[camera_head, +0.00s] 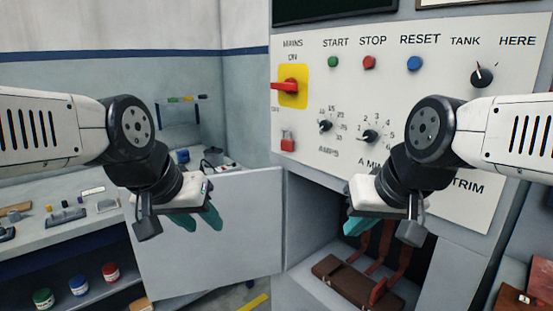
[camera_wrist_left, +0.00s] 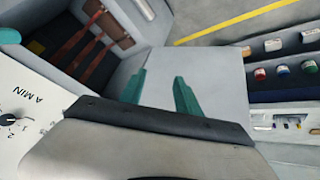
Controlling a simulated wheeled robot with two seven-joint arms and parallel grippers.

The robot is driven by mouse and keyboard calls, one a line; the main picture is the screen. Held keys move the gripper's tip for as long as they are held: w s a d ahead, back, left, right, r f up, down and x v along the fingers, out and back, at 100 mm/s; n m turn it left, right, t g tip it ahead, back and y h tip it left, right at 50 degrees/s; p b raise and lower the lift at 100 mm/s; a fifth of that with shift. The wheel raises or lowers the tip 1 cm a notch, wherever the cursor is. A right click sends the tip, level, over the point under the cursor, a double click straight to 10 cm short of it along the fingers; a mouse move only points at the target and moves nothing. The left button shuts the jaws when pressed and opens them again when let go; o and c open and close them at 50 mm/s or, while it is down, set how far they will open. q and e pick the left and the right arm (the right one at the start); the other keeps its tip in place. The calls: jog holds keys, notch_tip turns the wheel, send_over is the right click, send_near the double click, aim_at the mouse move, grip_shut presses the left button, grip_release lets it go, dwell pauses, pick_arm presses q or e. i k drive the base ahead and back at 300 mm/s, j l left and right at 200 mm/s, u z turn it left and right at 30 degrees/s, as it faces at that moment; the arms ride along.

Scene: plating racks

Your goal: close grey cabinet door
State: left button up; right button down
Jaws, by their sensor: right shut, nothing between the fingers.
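The grey cabinet door (camera_head: 245,240) is a flat panel standing open, swung out to the left of the cabinet opening. The cabinet (camera_head: 295,292) is open in front, below a white control panel. The door also shows in the left wrist view (camera_wrist_left: 222,75), beyond my fingers. My left gripper (camera_head: 197,221) has its teal fingers apart and empty, in front of the door's upper left part; whether it touches the door I cannot tell. My right gripper (camera_head: 357,226) is shut and empty in front of the opening, its fingertips partly hidden by its own body.
Inside the cabinet lie a brown box (camera_head: 345,280) and red-brown straps (camera_head: 385,245). The control panel (camera_head: 440,130) has a red switch (camera_head: 289,87), buttons and knobs. At left, a bench (camera_head: 50,232) holds small tools, with several coloured jars below. A yellow floor line (camera_head: 253,302) shows.

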aim_at(177, 262)
jog(key=z, duration=1)
jog(key=i+j+u, duration=0.15)
jog(key=u, duration=0.3)
jog(key=i+j+u, duration=0.2)
jog(key=u, duration=0.2)
jog(key=i+j+u, duration=0.2)
jog(key=u, duration=0.25)
